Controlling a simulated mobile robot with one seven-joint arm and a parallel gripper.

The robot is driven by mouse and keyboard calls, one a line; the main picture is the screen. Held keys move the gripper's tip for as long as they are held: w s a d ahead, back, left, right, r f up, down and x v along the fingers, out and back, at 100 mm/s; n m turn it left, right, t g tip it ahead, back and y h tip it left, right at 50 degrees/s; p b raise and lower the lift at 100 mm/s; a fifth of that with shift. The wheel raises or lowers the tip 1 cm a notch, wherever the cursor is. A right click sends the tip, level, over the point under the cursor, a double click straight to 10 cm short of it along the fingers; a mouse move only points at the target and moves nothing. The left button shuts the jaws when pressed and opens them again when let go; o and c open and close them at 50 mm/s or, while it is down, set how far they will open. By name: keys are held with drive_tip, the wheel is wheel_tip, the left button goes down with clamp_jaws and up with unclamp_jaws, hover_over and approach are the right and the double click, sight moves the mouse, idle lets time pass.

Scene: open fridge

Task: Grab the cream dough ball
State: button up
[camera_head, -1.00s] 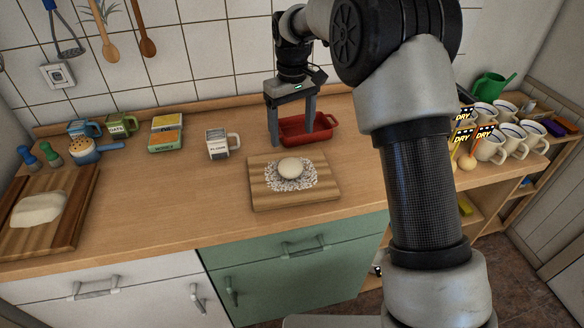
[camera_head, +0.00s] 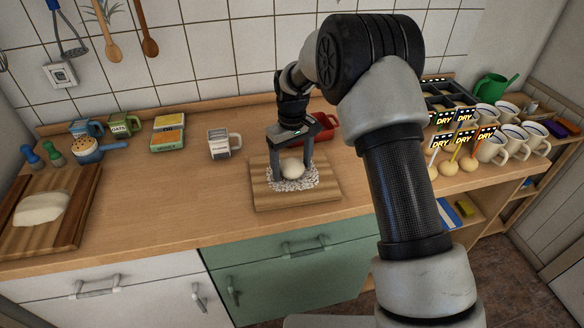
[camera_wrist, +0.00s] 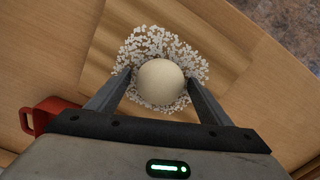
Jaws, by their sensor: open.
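The cream dough ball (camera_head: 292,167) sits on a patch of white flour (camera_head: 291,184) on a wooden board (camera_head: 263,200) near the counter's front edge. My gripper (camera_head: 291,177) is open and points down over the board, with one finger on each side of the ball. In the wrist view the ball (camera_wrist: 160,82) shows between the two fingertips (camera_wrist: 160,84), with a small gap on either side. I cannot tell exactly how far the fingertips are above the flour.
A red tray (camera_head: 325,127) stands just behind the board, partly hidden by my arm. A flour mug (camera_head: 219,143) stands to the left. Another board (camera_head: 75,195) with a pale dough slab (camera_head: 40,209) lies at far left. Mugs (camera_head: 491,148) crowd the right. Counter left of the board is clear.

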sight(292, 161)
drive_tip(key=shift+c, duration=0.3)
drive_tip(key=c, duration=1.2)
drive_tip(key=shift+r, duration=0.15)
wheel_tip(292, 161, up, 10)
drive_tip(key=shift+f, duration=0.1)
